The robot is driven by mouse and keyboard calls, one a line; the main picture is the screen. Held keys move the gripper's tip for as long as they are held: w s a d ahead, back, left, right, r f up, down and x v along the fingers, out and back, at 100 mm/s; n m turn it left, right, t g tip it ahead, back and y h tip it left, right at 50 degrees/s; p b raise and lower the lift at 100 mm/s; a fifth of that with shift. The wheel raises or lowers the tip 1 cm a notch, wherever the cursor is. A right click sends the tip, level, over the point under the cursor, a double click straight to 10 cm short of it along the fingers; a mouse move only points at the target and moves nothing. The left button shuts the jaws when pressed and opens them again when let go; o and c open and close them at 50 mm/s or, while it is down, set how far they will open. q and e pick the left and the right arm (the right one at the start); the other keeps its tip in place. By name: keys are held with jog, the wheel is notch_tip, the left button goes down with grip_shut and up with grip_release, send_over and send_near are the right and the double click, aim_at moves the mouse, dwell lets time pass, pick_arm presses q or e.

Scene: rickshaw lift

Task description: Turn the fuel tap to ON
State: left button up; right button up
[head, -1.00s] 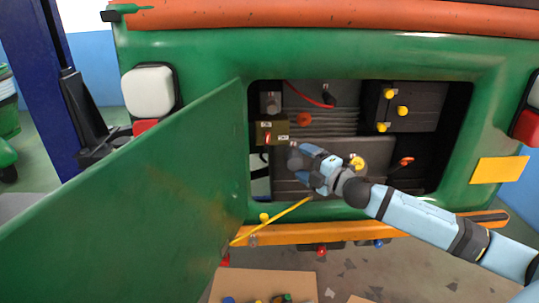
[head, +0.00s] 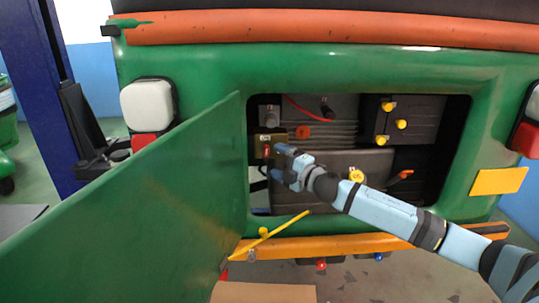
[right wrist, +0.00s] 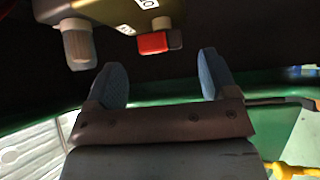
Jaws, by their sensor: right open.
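The fuel tap is a small red lever (head: 267,151) on an olive box (head: 262,138) at the left side of the open engine bay. In the right wrist view the red lever (right wrist: 153,43) sticks out below the box (right wrist: 110,14), whose label is cut off at the top edge. My right gripper (head: 280,161) is open and empty, just right of and slightly below the lever. In the right wrist view the lever shows beyond and between the two blue fingers (right wrist: 160,68), apart from them. My left gripper is not in view.
A pale ribbed knob (right wrist: 78,45) hangs from the box beside the lever. The green hatch door (head: 150,205) stands open at left, propped near a yellow rod (head: 275,236). The bay's rim surrounds my forearm. A yellow cap (head: 356,175) sits close to my wrist.

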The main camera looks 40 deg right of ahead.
aim_at(268, 154)
jog(key=shift+x, duration=1.25)
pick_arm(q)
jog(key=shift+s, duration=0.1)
pick_arm(e)
jog(key=shift+x, duration=0.75)
jog(key=c, duration=0.9)
jog(key=r+p, duration=0.1)
jog(key=p, duration=0.3)
jog(key=shift+n+g, duration=0.3)
jog(key=shift+f+n+p, duration=0.2)
jog(key=shift+n+p, duration=0.1)
jog(key=shift+p, duration=0.55)
jog(key=shift+c, duration=0.2)
jog(key=shift+f+g, duration=0.25)
jog(key=shift+g, duration=0.05)
jog(key=o, duration=0.9)
jog(key=shift+c, duration=0.2)
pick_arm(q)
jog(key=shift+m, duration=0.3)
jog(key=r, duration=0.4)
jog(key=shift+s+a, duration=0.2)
pick_arm(e)
jog(key=shift+o, duration=0.4)
